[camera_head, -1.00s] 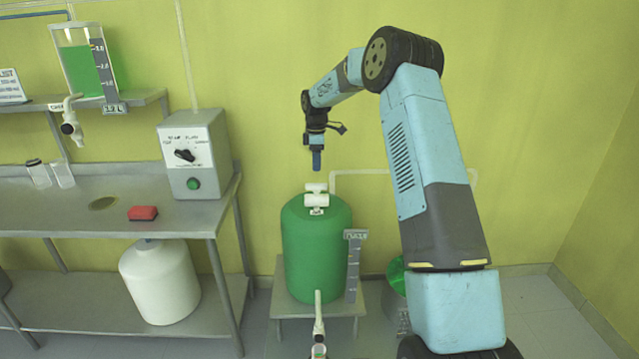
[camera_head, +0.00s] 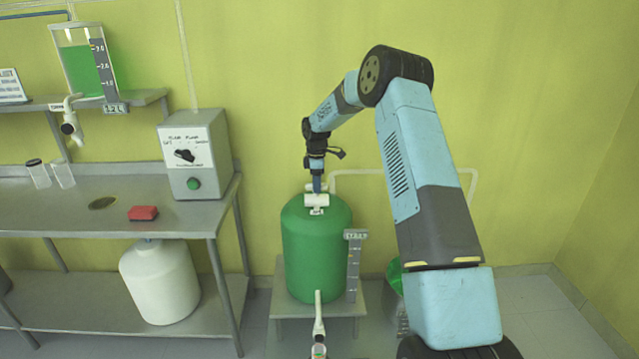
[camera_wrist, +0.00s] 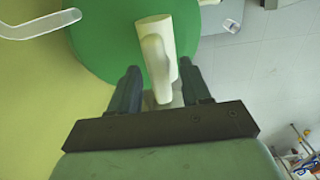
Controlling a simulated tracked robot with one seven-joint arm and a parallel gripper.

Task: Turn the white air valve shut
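The white air valve (camera_head: 316,200) sits on top of the green tank (camera_head: 316,250). In the wrist view the valve's white handle (camera_wrist: 157,62) stands over the tank top (camera_wrist: 105,45). My gripper (camera_head: 317,188) points down at the valve from above. In the wrist view my gripper (camera_wrist: 163,78) is open, with its two dark fingers apart on either side of the handle's lower end. I see gaps between the fingers and the handle. The far part of the valve is hidden under the handle.
A white pipe (camera_head: 400,172) runs along the wall behind the tank. A level gauge (camera_head: 353,270) stands at the tank's right, and a white outlet tap (camera_head: 319,325) is at its front. A steel bench (camera_head: 75,215) with a control box (camera_head: 195,155) stands to the left.

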